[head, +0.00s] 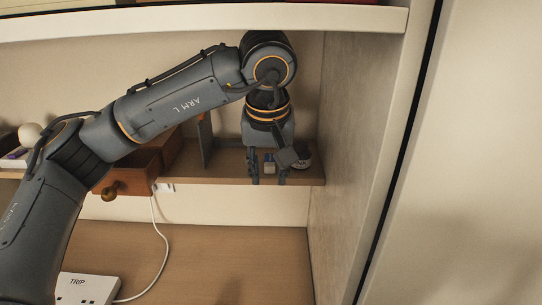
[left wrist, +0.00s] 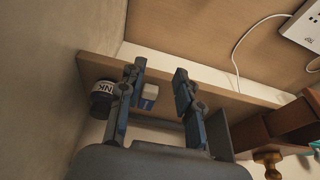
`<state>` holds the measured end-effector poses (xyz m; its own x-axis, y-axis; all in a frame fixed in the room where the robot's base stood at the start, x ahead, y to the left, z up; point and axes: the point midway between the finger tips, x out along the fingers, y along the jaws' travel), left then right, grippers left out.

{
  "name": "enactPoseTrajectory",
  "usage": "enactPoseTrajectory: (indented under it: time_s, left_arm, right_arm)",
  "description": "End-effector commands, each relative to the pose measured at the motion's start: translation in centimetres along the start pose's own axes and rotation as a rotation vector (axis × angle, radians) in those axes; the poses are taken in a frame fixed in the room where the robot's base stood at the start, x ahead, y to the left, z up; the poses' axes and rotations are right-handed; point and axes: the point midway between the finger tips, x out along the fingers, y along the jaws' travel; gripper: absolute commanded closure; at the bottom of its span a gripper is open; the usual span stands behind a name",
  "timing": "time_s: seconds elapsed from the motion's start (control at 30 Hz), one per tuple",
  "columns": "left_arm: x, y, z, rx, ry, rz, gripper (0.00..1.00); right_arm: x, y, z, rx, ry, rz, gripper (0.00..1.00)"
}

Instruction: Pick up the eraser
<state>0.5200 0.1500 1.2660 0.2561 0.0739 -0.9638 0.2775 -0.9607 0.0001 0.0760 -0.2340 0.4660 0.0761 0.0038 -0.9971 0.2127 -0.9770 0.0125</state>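The eraser (head: 269,164), a small block with a white part and a blue part, sits on a narrow wooden shelf (head: 225,178). In the left wrist view the eraser (left wrist: 150,94) shows between the two fingers, closer to the picture-left finger. My left gripper (head: 268,179) points down at the shelf and its fingers are spread on either side of the eraser. It also shows open in the left wrist view (left wrist: 160,69). I cannot tell whether a finger touches the eraser. My right gripper is in neither view.
A dark ink jar (left wrist: 103,96) stands close beside the eraser, near the side wall (head: 350,150). A wooden drawer box (head: 128,170) with a round knob and a grey upright plate (head: 206,142) are to the left. A power strip (head: 86,289) lies on the desk below.

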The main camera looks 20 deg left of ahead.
Motion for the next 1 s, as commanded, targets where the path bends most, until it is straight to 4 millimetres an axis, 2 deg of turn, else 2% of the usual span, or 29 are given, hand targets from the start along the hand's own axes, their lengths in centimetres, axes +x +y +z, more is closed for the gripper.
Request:
enactPoseTrajectory:
  time_s: [0.1,0.37,0.6,0.77,0.97,1.0]
  left_arm:
    - [0.2,0.0,-1.7,-0.001,0.0,-0.001,0.66]
    - [0.8,0.1,-3.7,-0.001,-0.002,0.0,0.66]
    - [1.8,0.0,-7.6,-0.001,-0.001,-0.001,0.66]
    - [3.0,0.0,-7.3,0.002,0.0,0.001,0.66]
    - [3.2,0.0,-7.3,0.002,0.001,0.001,0.66]
    - [3.2,0.0,-7.3,0.002,0.001,0.001,0.7]
  right_arm:
    - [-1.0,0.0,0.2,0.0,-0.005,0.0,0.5]
    - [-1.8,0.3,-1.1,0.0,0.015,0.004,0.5]
    - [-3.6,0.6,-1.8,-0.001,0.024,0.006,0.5]
    - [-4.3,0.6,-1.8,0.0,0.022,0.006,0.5]
    - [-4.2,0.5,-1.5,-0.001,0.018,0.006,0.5]
    - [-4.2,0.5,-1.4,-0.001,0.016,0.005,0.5]
